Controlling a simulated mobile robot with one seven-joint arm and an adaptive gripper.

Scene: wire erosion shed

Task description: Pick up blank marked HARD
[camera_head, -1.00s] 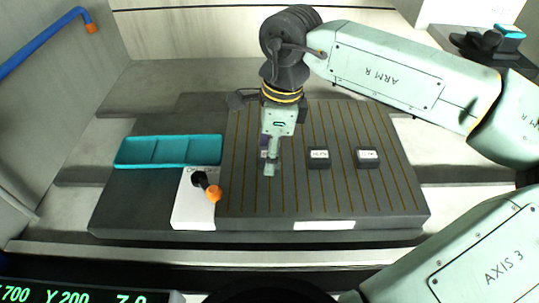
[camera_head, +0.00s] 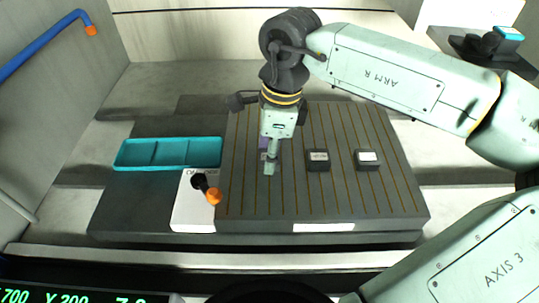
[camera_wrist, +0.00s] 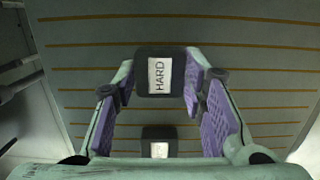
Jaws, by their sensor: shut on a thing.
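The blank marked HARD (camera_wrist: 143,76) is a dark block with a white label, seen between my fingertips in the wrist view. My gripper (camera_wrist: 160,80) is shut on it, with purple pads at both sides. In the head view my gripper (camera_head: 270,165) is low over the grooved plate, and it hides most of the held blank. I cannot tell whether the blank touches the plate.
Two more dark labelled blanks, a middle one (camera_head: 318,160) and a right one (camera_head: 367,160), stand on the grooved plate (camera_head: 340,200). A teal tray (camera_head: 168,165) lies left. A white box (camera_head: 190,217) with an orange-tipped lever (camera_head: 207,190) stands in front of it.

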